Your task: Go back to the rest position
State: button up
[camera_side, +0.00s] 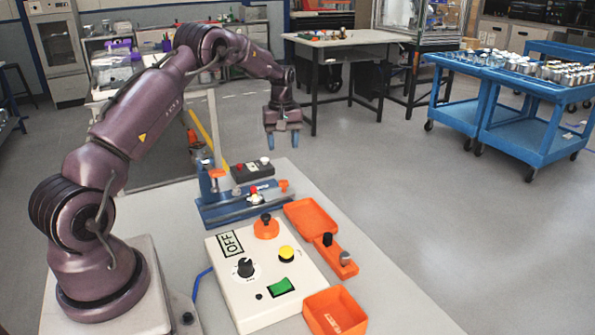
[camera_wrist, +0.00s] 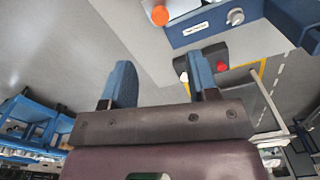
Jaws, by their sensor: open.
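My gripper (camera_side: 282,136) hangs above the far end of the table in the side view, its blue fingers pointing down. In the wrist view my gripper (camera_wrist: 162,80) shows its two blue fingers apart, with nothing between them. It touches nothing. Below it and toward the camera is a blue fixture (camera_side: 232,208) with an orange knob and a red part; part of the fixture also shows at the top of the wrist view (camera_wrist: 200,28). A dark box (camera_side: 252,171) with a red and a white button stands behind the fixture.
Blue carts (camera_side: 535,120) stand away at right. The air around my gripper is clear.

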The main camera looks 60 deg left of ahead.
jog(key=s+d+r+m+t, duration=0.2)
jog(key=s+d+r+m, duration=0.3)
jog(key=s+d, duration=0.3)
jog(key=s+d+r+m+t, duration=0.1)
jog(key=s+d+r+m, duration=0.4)
jog(key=d, duration=0.8)
jog(key=s+d+r+m+t, duration=0.2)
jog(key=s+d+r+m, duration=0.3)
jog(key=s+d+r, duration=0.4)
jog(key=shift+s+d+t, duration=0.3)
jog(key=shift+s+d, duration=0.6)
jog(key=shift+s, duration=0.05)
